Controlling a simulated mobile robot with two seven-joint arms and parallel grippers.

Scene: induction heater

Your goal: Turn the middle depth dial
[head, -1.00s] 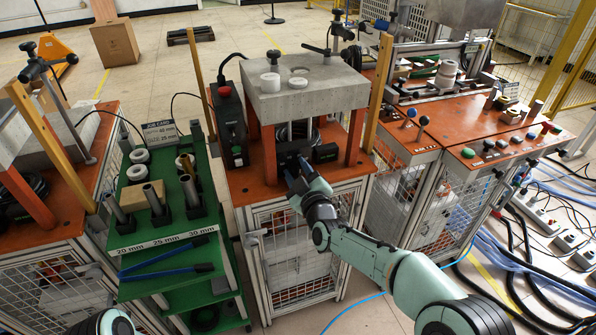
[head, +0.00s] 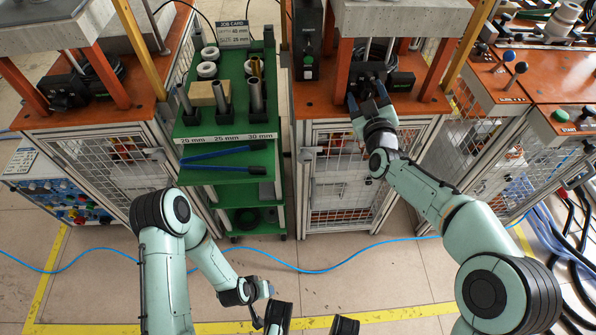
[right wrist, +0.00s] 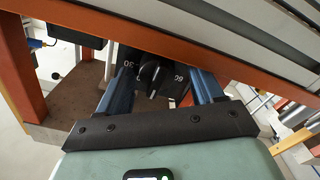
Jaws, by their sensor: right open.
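The middle depth dial (right wrist: 154,74) is a black knob with a pale pointer line, on a black face with white numbers, in the right wrist view. In the head view its black housing (head: 370,70) sits under the middle station's block, and the knob is largely hidden there. My right gripper (head: 366,96) is in front of that housing. In the right wrist view its blue fingers (right wrist: 163,80) are apart, one on each side of the dial; I cannot tell whether they touch it. My left gripper (head: 262,290) hangs low over the floor, away from the stations; its jaw is unclear.
Orange posts (head: 437,68) flank the housing under a concrete block (head: 400,18). A green rack (head: 205,133) with tubes and blue-handled tongs stands to the left. A blue hose (head: 310,270) crosses the floor. Other stations stand on both sides.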

